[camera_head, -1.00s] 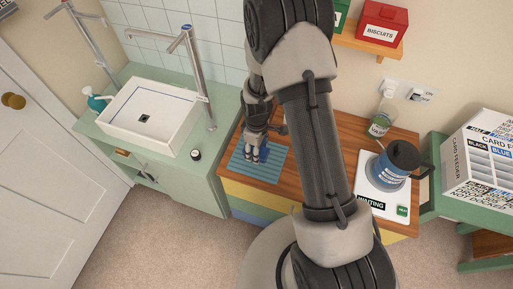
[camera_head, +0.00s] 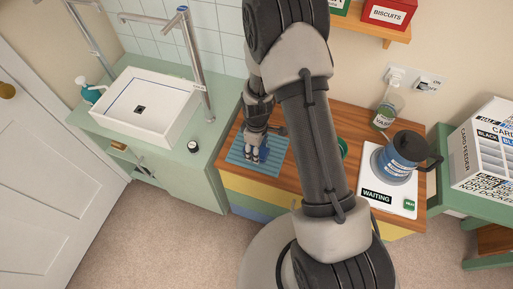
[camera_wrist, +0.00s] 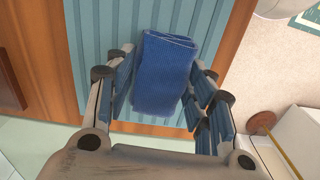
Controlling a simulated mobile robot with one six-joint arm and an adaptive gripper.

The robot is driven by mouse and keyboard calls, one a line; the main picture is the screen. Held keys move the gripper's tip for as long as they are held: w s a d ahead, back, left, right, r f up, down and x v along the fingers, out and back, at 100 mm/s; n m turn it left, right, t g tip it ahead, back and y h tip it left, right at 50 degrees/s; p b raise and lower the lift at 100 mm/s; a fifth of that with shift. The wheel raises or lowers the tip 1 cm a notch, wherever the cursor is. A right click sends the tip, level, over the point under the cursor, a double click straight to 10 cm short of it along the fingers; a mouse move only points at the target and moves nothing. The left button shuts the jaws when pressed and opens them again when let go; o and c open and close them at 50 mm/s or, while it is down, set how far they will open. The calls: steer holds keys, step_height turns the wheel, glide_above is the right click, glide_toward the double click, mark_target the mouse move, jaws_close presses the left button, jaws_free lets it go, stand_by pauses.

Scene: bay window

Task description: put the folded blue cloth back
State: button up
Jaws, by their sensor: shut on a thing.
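The folded blue cloth (camera_wrist: 163,78) is between the fingers of my gripper (camera_wrist: 160,88) in the wrist view. My gripper is shut on it, with a finger on each side. The cloth is over a ribbed blue-teal mat (camera_wrist: 92,30); I cannot tell whether it touches the mat. In the head view my gripper (camera_head: 254,156) points down over the same mat (camera_head: 276,160) on the wooden counter (camera_head: 232,136). The cloth is mostly hidden by the fingers there.
Left of the counter is a white sink (camera_head: 150,105) with a tall tap (camera_head: 194,60). To the right, a blue kettle (camera_head: 396,158) stands on a white pad (camera_head: 372,182) marked WAITING. A bottle (camera_head: 387,108) is behind it. A card feeder box (camera_head: 483,150) is farther right.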

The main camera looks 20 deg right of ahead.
steer(key=shift+f, duration=0.25)
stand_by(0.7)
steer(key=o, duration=1.5)
steer(key=shift+c, duration=0.2)
step_height(320, 180, up, 12)
steer(key=shift+r, duration=0.15)
steer(key=s+r+m+t, duration=0.1)
steer(key=s+r+m, duration=0.1)
steer(key=s+r, duration=0.35)
steer(key=s+r+m+t, duration=0.1)
steer(key=s+r+m, duration=0.1)
steer(key=r, duration=0.7)
steer(key=s+r+m+t, duration=0.1)
steer(key=s+r+m, duration=0.1)
steer(key=s+r, duration=0.35)
steer(key=s+r+m+t, duration=0.1)
steer(key=s+r+m, duration=0.3)
steer(key=s, duration=0.4)
steer(key=shift+s+r+t, duration=0.15)
steer(key=shift+r+t, duration=0.15)
steer(key=shift+r, duration=0.3)
